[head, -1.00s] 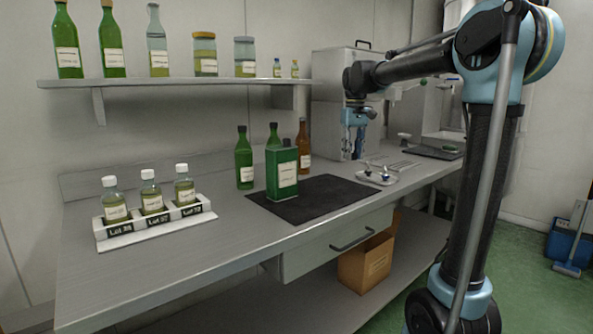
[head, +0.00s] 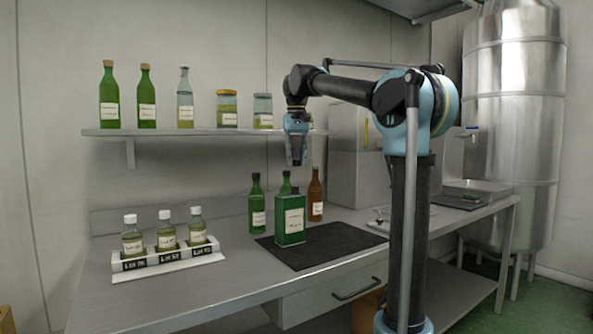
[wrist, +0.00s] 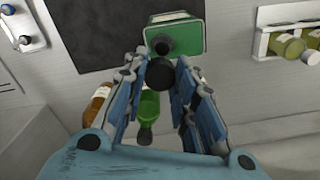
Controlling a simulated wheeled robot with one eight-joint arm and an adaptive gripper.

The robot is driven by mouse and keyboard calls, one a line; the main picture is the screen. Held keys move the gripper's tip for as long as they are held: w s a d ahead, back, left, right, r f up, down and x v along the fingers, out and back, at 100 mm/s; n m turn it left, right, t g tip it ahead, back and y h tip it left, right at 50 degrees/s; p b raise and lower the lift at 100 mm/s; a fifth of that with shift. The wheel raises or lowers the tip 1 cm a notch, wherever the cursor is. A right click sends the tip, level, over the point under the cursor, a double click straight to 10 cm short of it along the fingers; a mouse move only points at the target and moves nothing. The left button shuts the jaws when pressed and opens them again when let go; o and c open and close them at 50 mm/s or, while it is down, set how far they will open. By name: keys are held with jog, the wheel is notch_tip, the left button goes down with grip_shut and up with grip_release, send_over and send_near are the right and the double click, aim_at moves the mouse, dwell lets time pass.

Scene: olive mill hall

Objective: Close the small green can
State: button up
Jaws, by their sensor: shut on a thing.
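The small green can (head: 290,222) stands upright on a dark mat (head: 325,243), with a pale label on its front. In the wrist view the can (wrist: 185,42) is seen from above, with a dark round neck on its top. My gripper (head: 297,163) hangs above the can, pointing down. In the wrist view my gripper (wrist: 160,78) is shut on a small black cap (wrist: 160,73) between its fingertips. The cap shows just beside the can's neck in that view and is apart from it in height; how far is hard to tell.
Two green bottles (head: 257,207) and a brown bottle (head: 316,195) stand close behind the can. A white rack (head: 165,262) with three capped jars is at left. A shelf (head: 200,132) with bottles and jars runs behind my gripper.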

aim_at(295, 187)
jog(key=shift+a, duration=0.15)
jog(key=shift+a+f, duration=0.1)
jog(key=shift+f, duration=3.15)
jog(key=shift+s+f, duration=0.15)
jog(key=shift+f, duration=0.95)
dwell(1.7)
jog(key=o, duration=1)
jog(key=shift+c, duration=1.2)
